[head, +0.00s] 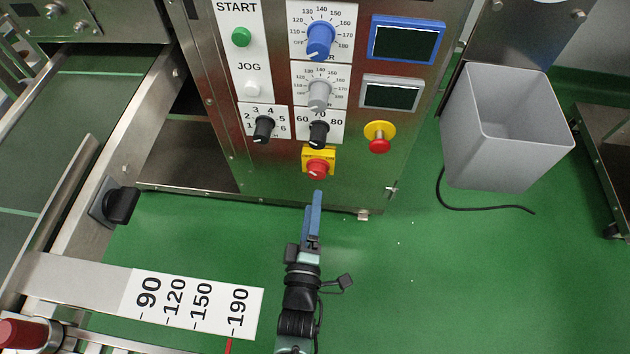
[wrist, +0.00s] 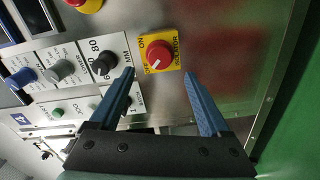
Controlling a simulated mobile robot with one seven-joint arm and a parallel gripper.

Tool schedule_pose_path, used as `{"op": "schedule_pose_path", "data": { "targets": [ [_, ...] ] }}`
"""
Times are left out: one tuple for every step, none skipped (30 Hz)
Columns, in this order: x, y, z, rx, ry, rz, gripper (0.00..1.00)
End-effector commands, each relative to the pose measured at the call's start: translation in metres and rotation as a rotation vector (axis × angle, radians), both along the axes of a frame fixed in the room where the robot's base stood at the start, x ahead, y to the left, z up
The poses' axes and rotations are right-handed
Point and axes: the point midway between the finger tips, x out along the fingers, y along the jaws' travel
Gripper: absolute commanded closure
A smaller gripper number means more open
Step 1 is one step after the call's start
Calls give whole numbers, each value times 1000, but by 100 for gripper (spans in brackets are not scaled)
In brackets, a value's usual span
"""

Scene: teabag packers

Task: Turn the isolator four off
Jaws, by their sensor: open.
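The isolator is a red rotary knob (head: 318,168) on a yellow plate, low on the front of the steel cabinet. It also shows in the wrist view as a red knob (wrist: 158,52), with ON and OFF lettering around it. A white pointer mark on the knob points toward the lower left in the wrist view, on the side of the small lettering that looks like OFF. My gripper (head: 316,198) is just below the knob in the head view. In the wrist view my gripper (wrist: 159,73) is open, its blue fingers spread to either side below the knob, with nothing between them.
Black dials (head: 264,129), a grey dial (head: 319,95) and a blue dial (head: 320,40) sit above the isolator. A red and yellow emergency button (head: 379,138) is to its right. A grey bin (head: 505,130) stands at right; a conveyor frame (head: 120,120) runs along the left.

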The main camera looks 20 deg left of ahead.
Motion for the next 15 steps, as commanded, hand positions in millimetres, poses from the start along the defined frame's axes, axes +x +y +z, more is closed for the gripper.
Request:
{"op": "schedule_pose_path", "data": {
  "targets": [
    [-12, -4, 2, -1, 4, -1, 19],
    [-17, -5, 2, -2, 3, -1, 19],
    [-24, -7, 2, -1, 4, -1, 19],
    [-28, -8, 2, -1, 2, 0, 19],
    [-32, -9, 2, -1, 2, 0, 19],
    [-37, -11, 1, -1, 2, 0, 19],
    [-40, -12, 1, 0, 1, 0, 19],
    [-43, -12, 1, 0, 0, 0, 19],
    [-45, -13, 1, 0, 0, -1, 19],
    [-47, -14, 1, 0, 0, -1, 19],
    [-48, -14, 0, 0, 0, -1, 19],
    [-49, -14, 0, 0, 0, -1, 19],
    [-49, -15, 0, 0, -1, 0, 19],
    [-50, -15, 0, -1, -1, 0, 19],
    [-50, -15, 0, -1, -1, 0, 19]
  ]
}}
